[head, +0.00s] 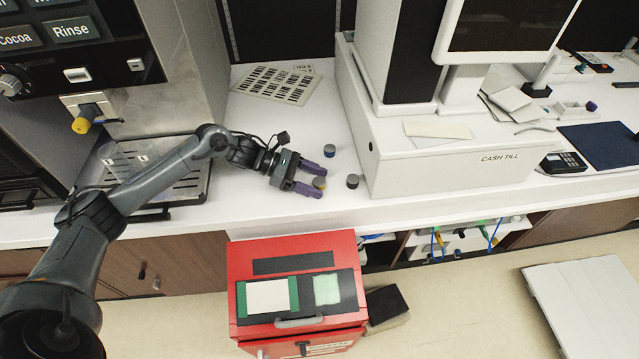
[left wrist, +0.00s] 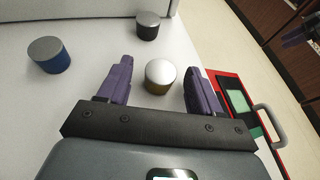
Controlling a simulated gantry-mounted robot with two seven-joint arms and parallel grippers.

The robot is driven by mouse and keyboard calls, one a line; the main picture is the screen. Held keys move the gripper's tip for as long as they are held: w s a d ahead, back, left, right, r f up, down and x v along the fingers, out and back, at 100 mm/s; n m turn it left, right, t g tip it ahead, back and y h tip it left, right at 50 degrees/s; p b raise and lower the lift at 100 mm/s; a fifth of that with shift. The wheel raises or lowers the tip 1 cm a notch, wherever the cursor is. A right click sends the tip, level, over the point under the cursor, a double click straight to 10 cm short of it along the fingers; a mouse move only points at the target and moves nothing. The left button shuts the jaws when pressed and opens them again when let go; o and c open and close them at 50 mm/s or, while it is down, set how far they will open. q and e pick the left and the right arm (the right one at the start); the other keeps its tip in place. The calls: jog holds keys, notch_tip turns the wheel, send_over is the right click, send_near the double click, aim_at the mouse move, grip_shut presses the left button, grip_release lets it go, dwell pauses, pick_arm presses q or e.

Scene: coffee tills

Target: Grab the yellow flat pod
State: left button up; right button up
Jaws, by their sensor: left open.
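The yellow flat pod (head: 319,183) stands on the white counter near its front edge; it has a silver top and a dull yellow side. In the left wrist view the yellow pod (left wrist: 160,77) sits between and slightly ahead of my purple fingers, with space on both sides. My left gripper (head: 315,180) is open around it at counter level, and it also shows in the left wrist view (left wrist: 161,85).
A blue pod (head: 329,151) and a black pod (head: 352,181) stand close by; both show in the left wrist view, the blue (left wrist: 49,55) left, the black (left wrist: 148,26) ahead. The cash till (head: 450,160) stands right. A red cabinet (head: 290,240) is below the counter edge.

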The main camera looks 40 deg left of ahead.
pick_arm(q)
jog(key=shift+c, duration=0.3)
jog(key=c, duration=1.1)
jog(key=shift+o, duration=0.2)
